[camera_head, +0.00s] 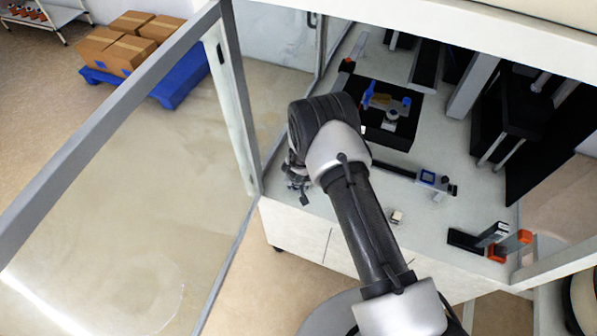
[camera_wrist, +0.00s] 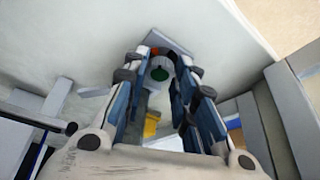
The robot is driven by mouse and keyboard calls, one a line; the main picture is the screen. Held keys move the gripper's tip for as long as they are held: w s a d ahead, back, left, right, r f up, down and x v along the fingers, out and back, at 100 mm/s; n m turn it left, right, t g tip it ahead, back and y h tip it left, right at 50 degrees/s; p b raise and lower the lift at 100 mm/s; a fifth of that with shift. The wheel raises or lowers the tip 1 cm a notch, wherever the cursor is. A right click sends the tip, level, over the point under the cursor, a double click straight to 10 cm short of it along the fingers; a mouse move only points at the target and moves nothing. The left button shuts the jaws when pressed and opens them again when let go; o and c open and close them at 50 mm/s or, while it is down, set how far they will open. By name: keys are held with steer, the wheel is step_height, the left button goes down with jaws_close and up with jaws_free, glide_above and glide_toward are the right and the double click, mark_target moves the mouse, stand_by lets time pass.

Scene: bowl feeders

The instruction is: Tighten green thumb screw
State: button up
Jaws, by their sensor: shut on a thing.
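The green thumb screw (camera_wrist: 159,74) shows in the wrist view as a small round green face in a pale, dark-edged surround. It sits between the fingertips of my gripper (camera_wrist: 161,73), which is shut on it. The fingers have blue-grey pads and reach toward a pale grey bracket (camera_wrist: 178,44) against a light surface. In the camera_head view, my gripper (camera_head: 297,185) is small and partly hidden by my arm, near the left front corner of the open enclosure. The screw cannot be made out in that view.
An open framed door (camera_head: 238,110) stands just left of my gripper. A blue pallet (camera_head: 178,92) holds boxes outside.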

steer(key=shift+w+a+r+m+p, duration=0.15)
steer(key=shift+r+m+p, duration=0.3)
steer(key=shift+p, duration=0.7)
steer(key=shift+f+m+h+p, duration=0.3)
steer(key=shift+m+h+p, duration=0.1)
steer(key=shift+m, duration=0.35)
steer(key=shift+a+f+m+h+b, duration=0.1)
steer(key=shift+m+h+b, duration=0.2)
steer(key=shift+m+b, duration=0.3)
steer(key=shift+m+h+b, duration=0.4)
steer(key=shift+m+b, duration=0.25)
steer(key=shift+m, duration=0.65)
steer(key=o, duration=0.8)
steer(key=shift+c, duration=0.2)
steer(key=shift+o, duration=0.2)
